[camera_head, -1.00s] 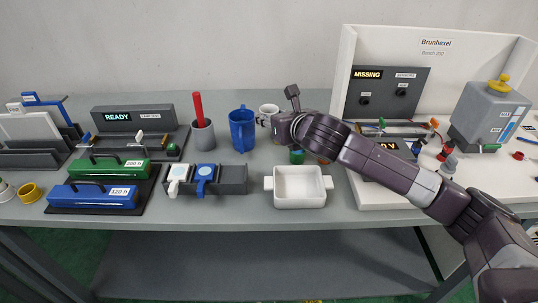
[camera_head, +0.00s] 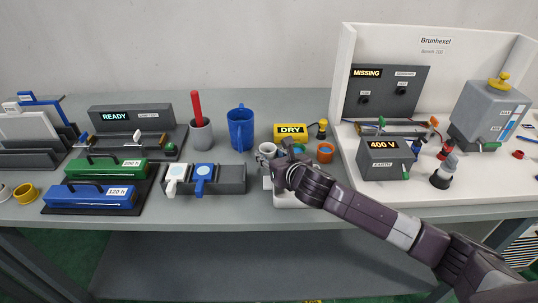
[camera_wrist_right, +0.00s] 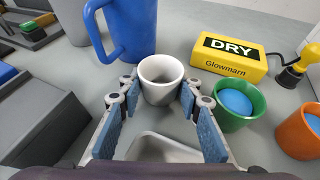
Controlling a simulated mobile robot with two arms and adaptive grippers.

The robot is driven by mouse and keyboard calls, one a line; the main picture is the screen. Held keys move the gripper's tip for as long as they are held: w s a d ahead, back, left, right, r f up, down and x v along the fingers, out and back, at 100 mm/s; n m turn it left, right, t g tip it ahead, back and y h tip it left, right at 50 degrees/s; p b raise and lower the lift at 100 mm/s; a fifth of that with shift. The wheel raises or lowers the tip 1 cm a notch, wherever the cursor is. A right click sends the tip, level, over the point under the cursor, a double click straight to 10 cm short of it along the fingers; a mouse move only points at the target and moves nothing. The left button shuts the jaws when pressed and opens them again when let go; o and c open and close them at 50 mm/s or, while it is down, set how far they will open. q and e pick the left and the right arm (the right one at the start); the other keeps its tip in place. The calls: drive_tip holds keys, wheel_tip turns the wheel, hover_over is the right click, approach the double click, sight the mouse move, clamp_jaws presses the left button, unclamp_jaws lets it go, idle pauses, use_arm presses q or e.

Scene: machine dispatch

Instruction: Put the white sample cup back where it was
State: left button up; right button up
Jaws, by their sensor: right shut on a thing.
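The white sample cup (camera_head: 267,150) is upright, with its open mouth up, at the fingers of my right gripper (camera_head: 276,161). In the right wrist view the cup (camera_wrist_right: 160,80) sits between the blue-padded fingers (camera_wrist_right: 158,96), which are shut on it. The cup looks empty. It is just behind the white two-handled tray (camera_head: 267,184), which my gripper and arm mostly cover. The tray's rim also shows in the wrist view (camera_wrist_right: 165,143). I cannot tell whether the cup touches the bench. My left gripper is out of view.
A yellow DRY box (camera_head: 290,132) stands behind the cup. A green cup (camera_wrist_right: 240,104) and an orange cup (camera_head: 325,152) stand to its right. A blue jug (camera_head: 241,130) is behind left, and a grey block with two paddles (camera_head: 232,178) is left.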

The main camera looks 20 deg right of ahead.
drive_tip(key=shift+f, duration=0.1)
drive_tip(key=o, duration=0.9)
drive_tip(key=shift+c, duration=0.2)
drive_tip(key=shift+s, duration=0.2)
drive_tip(key=v, duration=1.1)
drive_tip(key=shift+s+r, duration=0.3)
